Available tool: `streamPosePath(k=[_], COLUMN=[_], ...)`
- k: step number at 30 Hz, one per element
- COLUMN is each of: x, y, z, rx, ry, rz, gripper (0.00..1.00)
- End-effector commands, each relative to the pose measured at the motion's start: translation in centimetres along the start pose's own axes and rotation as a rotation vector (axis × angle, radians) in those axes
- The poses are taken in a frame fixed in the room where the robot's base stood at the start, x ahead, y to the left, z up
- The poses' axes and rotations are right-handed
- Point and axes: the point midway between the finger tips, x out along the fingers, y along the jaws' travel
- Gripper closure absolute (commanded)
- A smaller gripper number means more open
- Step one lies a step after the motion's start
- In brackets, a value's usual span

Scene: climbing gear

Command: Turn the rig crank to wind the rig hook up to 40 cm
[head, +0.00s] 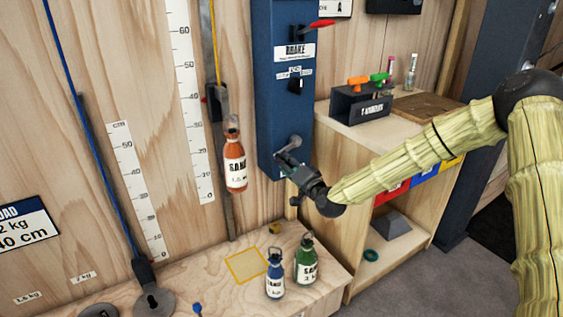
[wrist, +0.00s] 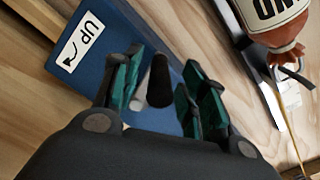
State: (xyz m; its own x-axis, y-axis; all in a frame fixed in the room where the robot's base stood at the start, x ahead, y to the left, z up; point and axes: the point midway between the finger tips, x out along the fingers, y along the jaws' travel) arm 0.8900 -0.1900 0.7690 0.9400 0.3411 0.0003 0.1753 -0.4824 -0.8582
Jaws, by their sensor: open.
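The rig is a blue column (head: 284,75) with a brake label and a red lever. Its crank (head: 287,150) sits low on the column; the wrist view shows its black handle (wrist: 160,82). My gripper (head: 296,165) is open at the crank, and its green-padded fingers (wrist: 165,98) stand on either side of the handle without clearly gripping it. A yellow line (head: 213,45) runs down to a dark block with a red pointer (head: 203,99), beside the upper-middle of the scale (head: 186,75). An orange sand bottle (head: 235,165) hangs below; the hook itself is hard to make out.
An UP label (wrist: 82,45) with an arrow is on the column. Blue (head: 274,275) and green (head: 306,262) bottles stand on the wooden ledge beside a yellow-outlined square (head: 246,266). A shelf unit (head: 348,160) holding a black box stands right. A blue rope (head: 90,130) hangs left.

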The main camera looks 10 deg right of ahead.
Motion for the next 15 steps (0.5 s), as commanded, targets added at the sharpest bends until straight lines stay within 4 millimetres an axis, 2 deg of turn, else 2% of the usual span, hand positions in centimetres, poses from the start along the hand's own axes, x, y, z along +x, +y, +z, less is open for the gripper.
streamPosePath(k=[6,15], x=[2.6,3.6], y=[0.0,0.0], z=[0.0,0.1], rx=[0.0,0.001], ry=[0.0,-0.001], rz=[-0.001,0.0], gripper=[0.58,0.58])
